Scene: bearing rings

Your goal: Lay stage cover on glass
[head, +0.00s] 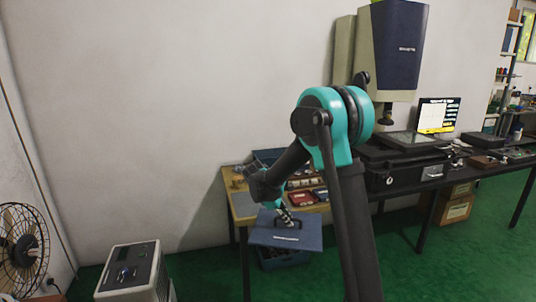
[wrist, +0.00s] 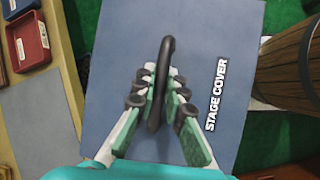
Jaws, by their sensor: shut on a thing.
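The stage cover (wrist: 205,40) is a flat blue-grey panel with a dark loop handle (wrist: 165,60) and the white words "STAGE COVER". My gripper (wrist: 160,85) is shut on the handle in the wrist view. In the head view the cover (head: 305,240) hangs tilted under my gripper (head: 288,217), at the front edge of the wooden bench. The glass (head: 408,139) appears to be the flat top of the dark measuring machine's stage at the right, well apart from the cover.
The wooden bench (head: 244,206) holds red trays (head: 302,198) and other parts. A blue crate (head: 283,258) stands below the cover. The machine's tall column (head: 395,45) rises above the stage. A grey cabinet (head: 133,274) and a fan (head: 22,245) stand at the left.

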